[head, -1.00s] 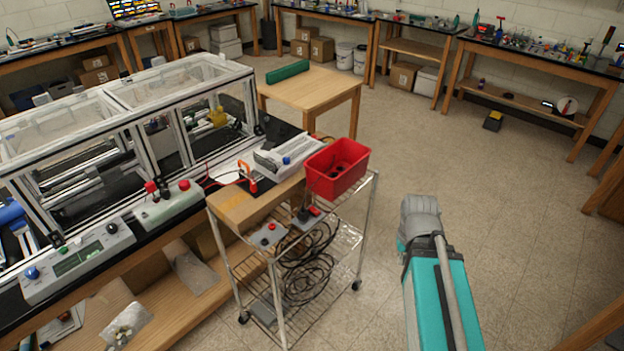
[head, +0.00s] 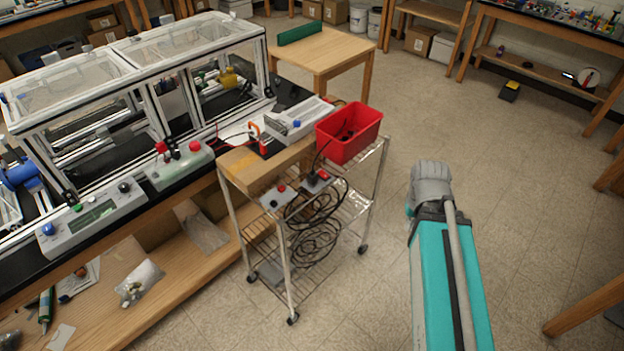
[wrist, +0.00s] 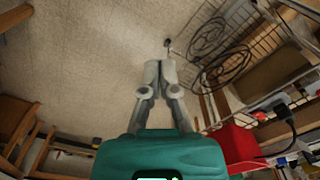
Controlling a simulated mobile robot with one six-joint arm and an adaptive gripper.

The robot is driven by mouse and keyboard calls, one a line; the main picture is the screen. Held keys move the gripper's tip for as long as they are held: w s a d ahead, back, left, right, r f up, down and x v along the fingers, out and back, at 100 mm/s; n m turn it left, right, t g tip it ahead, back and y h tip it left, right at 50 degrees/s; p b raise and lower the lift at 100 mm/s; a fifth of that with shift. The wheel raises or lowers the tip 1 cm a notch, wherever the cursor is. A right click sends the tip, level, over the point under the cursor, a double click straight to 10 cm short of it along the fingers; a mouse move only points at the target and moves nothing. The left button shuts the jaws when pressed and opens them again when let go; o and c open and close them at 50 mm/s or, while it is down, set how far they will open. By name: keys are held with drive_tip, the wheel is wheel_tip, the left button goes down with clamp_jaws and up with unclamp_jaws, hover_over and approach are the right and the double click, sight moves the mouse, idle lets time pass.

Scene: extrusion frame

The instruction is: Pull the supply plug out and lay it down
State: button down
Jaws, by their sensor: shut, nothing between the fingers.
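The black supply plug (head: 318,175) stands in a grey box on top of the wire cart, with a dark cable rising from it. In the wrist view a black plug (wrist: 281,109) with a cable shows at the right, beside the red bin. My gripper (wrist: 160,66) is shut and empty, pointing over bare floor, well apart from the plug. In the head view my arm stands to the right of the cart and the fingers are not visible. How deep the plug sits cannot be told.
A red bin (head: 362,124) stands at the cart's back corner. A second grey box (head: 277,198) with red and black parts is beside the plug. The bench with the framed enclosure is left. Floor right of the cart is clear.

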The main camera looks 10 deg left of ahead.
drive_tip(key=c, duration=1)
unclamp_jaws()
drive_tip(key=shift+w, duration=0.1)
drive_tip(key=shift+c, duration=0.2)
drive_tip(key=shift+o, duration=1.2)
drive_tip(key=shift+w+a, duration=0.15)
drive_tip(key=shift+w, duration=0.05)
drive_tip(key=o, duration=0.5)
drive_tip(key=shift+m, duration=0.4)
drive_tip(key=w+a, duration=0.2)
drive_tip(key=w, duration=0.1)
drive_tip(key=shift+w+a, duration=0.1)
drive_tip(key=shift+a, duration=0.1)
drive_tip(key=m, duration=0.6)
hover_over(313, 174)
drive_tip(key=shift+d+r+p, duration=0.35)
drive_tip(key=shift+r+p, duration=0.1)
drive_tip(key=shift+a, duration=0.45)
drive_tip(key=shift+f, duration=0.15)
